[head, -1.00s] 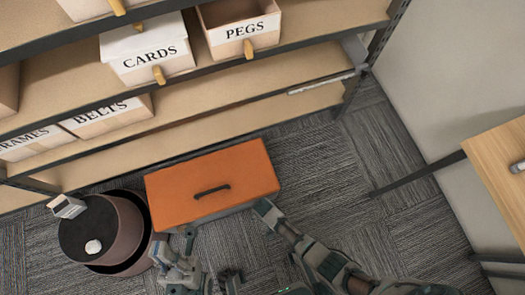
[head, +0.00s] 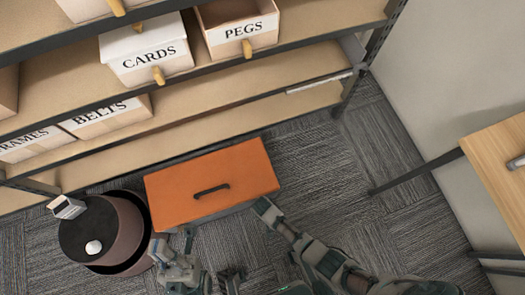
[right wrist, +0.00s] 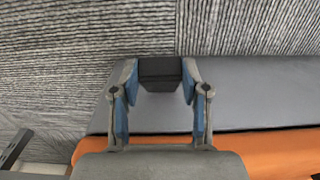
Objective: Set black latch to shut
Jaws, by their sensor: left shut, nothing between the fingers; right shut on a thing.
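An orange-lidded grey box (head: 212,185) with a black handle (head: 211,191) on its lid stands on the carpet. In the right wrist view the black latch (right wrist: 160,73) sits on the box's grey side, between the fingers of my right gripper (right wrist: 160,84), which is shut on it. I cannot tell the latch's position. In the head view my right gripper (head: 265,209) is at the box's near right corner, and the latch is hidden. My left gripper (head: 187,242) is shut and empty, just short of the box's near left corner.
A shelf (head: 215,110) with labelled bins is behind. A wooden table (head: 500,165) is at right. Carpet right of the box is clear.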

